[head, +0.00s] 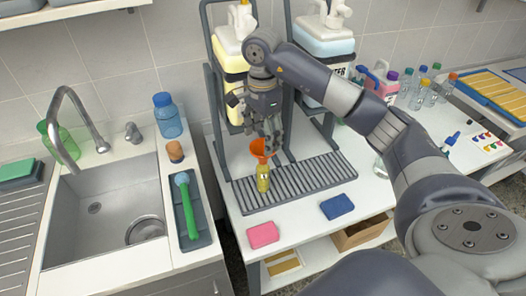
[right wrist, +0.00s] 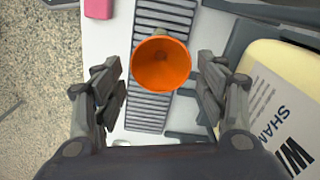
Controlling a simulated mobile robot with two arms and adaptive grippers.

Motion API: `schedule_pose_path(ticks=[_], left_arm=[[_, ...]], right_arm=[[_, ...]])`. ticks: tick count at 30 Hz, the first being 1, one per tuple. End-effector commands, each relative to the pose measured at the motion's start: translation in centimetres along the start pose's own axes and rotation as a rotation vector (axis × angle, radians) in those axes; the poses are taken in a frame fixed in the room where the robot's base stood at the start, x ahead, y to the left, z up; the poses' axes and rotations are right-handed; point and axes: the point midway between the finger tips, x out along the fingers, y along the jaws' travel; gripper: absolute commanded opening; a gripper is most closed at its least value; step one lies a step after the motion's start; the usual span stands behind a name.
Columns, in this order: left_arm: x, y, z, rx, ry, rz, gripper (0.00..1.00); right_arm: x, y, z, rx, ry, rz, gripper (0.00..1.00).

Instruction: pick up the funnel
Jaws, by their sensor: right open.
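The orange funnel (head: 260,149) sits upright in the mouth of a small yellow bottle (head: 263,178) on the drain grate. In the right wrist view the funnel (right wrist: 161,63) is seen from above, its wide round mouth facing the camera. My right gripper (head: 269,140) is just above and behind the funnel. In the right wrist view the right gripper (right wrist: 160,80) is open, with one finger on each side of the funnel and a gap on both sides. My left gripper is not in view.
The slatted grate (head: 320,172) lies under a rack holding a yellow jug (head: 232,70) and a blue-white jug (head: 325,45). A pink sponge (head: 263,235) and a blue sponge (head: 337,207) lie in front. A sink (head: 110,212) is at left.

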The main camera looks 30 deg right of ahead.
Motion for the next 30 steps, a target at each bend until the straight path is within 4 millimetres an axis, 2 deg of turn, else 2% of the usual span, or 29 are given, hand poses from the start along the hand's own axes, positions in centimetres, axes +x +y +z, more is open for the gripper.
schedule_pose_path(ticks=[6,10,19,20,22,23,30], left_arm=[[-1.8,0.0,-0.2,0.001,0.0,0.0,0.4],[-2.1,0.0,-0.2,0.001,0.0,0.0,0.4],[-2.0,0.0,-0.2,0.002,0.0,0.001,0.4],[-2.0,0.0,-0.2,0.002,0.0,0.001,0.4],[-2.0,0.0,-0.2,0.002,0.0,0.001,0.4],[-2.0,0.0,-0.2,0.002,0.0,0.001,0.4],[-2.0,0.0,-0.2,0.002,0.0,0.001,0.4]], right_arm=[[2.5,0.0,-0.2,0.0,0.0,0.007,0.66],[4.2,0.0,-0.2,0.0,0.0,0.005,0.66],[4.8,-0.1,-0.2,-0.001,0.0,0.001,0.66],[4.8,-0.1,-0.2,-0.001,0.0,0.001,0.64],[4.8,-0.1,-0.2,-0.001,0.0,0.001,0.48],[4.8,-0.1,-0.2,-0.001,0.0,0.001,0.46],[4.8,-0.1,-0.2,-0.001,0.0,0.002,0.43]])
